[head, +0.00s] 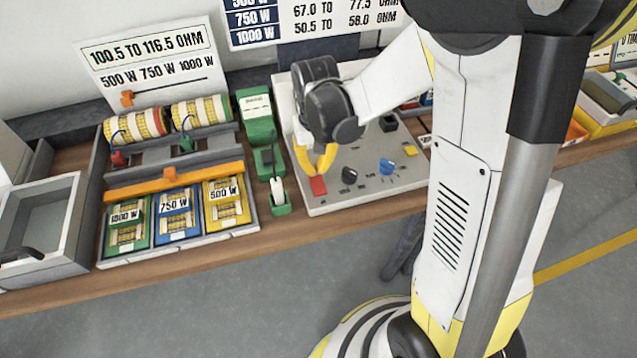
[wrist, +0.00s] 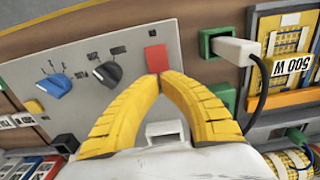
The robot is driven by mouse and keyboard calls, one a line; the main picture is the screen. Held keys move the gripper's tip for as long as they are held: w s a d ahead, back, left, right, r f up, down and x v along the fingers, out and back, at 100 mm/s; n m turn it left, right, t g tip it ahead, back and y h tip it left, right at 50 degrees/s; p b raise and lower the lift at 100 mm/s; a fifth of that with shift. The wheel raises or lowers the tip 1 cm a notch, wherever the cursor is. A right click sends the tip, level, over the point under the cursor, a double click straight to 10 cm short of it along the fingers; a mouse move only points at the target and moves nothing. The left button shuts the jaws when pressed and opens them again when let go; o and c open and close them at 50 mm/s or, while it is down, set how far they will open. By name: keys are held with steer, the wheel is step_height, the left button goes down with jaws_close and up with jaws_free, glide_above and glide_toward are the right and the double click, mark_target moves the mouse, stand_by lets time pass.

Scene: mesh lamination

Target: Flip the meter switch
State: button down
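The grey meter panel (head: 340,197) lies on the bench with a red switch (head: 318,185) at its front left corner. In the wrist view the red switch (wrist: 155,58) is just beyond my fingertips. My gripper (head: 322,172) has yellow fingers whose tips come together beside the red switch, with nothing seen between them. In the wrist view my gripper (wrist: 159,76) looks shut. I cannot tell whether the tips touch the switch. A black knob (head: 349,175) and a blue knob (head: 386,166) are right of the switch.
A green socket with a white plug (head: 278,195) stands just left of the panel. Further left is a rack with green, blue and yellow labelled blocks (head: 174,212) and an orange bar (head: 170,182). A grey bin (head: 70,215) is at far left. The bench's front edge is close.

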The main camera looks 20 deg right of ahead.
mark_target(316, 179)
steer(key=shift+f+b, duration=1.55)
steer(key=shift+f, duration=0.25)
stand_by(0.9)
steer(key=shift+r+p, duration=2.6)
steer(key=shift+r, duration=0.95)
steer(key=shift+r, duration=0.25)
steer(key=s+r+n+t+b, duration=0.1)
steer(key=s+r+t+b, duration=0.1)
steer(key=s+r+t, duration=0.5)
steer(key=s+f+v, duration=0.1)
steer(key=v, duration=0.5)
steer(key=shift+s+r+b, duration=0.25)
steer(key=shift+b, duration=0.05)
